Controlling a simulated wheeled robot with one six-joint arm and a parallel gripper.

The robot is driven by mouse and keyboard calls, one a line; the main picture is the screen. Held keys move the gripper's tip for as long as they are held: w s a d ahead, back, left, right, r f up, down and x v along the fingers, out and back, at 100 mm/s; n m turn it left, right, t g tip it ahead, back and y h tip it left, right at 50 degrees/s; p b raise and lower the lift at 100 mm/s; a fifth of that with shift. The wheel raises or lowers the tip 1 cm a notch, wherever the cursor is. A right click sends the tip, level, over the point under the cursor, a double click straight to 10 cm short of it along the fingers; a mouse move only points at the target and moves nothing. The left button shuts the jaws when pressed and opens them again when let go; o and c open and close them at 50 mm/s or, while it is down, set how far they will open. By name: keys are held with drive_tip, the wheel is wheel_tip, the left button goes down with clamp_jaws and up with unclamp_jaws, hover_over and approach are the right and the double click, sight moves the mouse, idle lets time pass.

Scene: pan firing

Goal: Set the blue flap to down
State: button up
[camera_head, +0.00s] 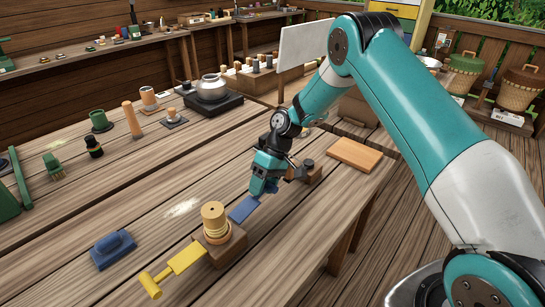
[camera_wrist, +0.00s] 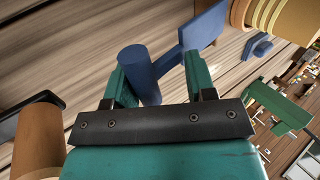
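The blue flap (camera_head: 243,208) sticks out from a wooden block with a round, banded wooden post (camera_head: 214,222), on the side toward my gripper. Its blue plate (camera_wrist: 203,30) and round blue handle (camera_wrist: 138,72) show in the wrist view. My gripper (camera_head: 263,187) is at the flap's outer end and hides the handle in the head view. In the wrist view its two green fingers (camera_wrist: 158,82) stand on either side of the handle, with a gap on the right, so it looks open. A yellow flap (camera_head: 186,258) with a yellow handle extends from the block's opposite side.
A blue float-like tool (camera_head: 113,249) lies left of the block. A flat orange-brown board (camera_head: 355,154) and a small wooden block with a dark knob (camera_head: 308,170) are beyond my gripper. Several pots and tools stand along the table's back left. The table's front edge is close by.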

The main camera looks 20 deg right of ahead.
drive_tip(key=v, duration=1.5)
drive_tip(key=shift+d+r, duration=0.2)
drive_tip(key=shift+d, duration=0.05)
drive_tip(key=shift+w, duration=0.1)
drive_tip(key=shift+a, duration=0.2)
drive_tip(key=c, duration=0.5)
drive_tip(key=shift+h, duration=0.5)
drive_tip(key=a, duration=0.4)
drive_tip(key=shift+w+a+f, duration=0.2)
drive_tip(key=shift+w+f, duration=0.05)
drive_tip(key=shift+f, duration=0.15)
clamp_jaws()
wheel_tip(320, 180, up, 3)
drive_tip(key=t+h+b, duration=0.2)
drive_tip(key=t+h, duration=0.3)
drive_tip(key=h, duration=0.4)
hover_over(251, 203)
drive_tip(key=p+x, duration=0.2)
drive_tip(key=x, duration=1.1)
drive_tip(key=shift+w+f, duration=0.2)
drive_tip(key=shift+f, duration=0.05)
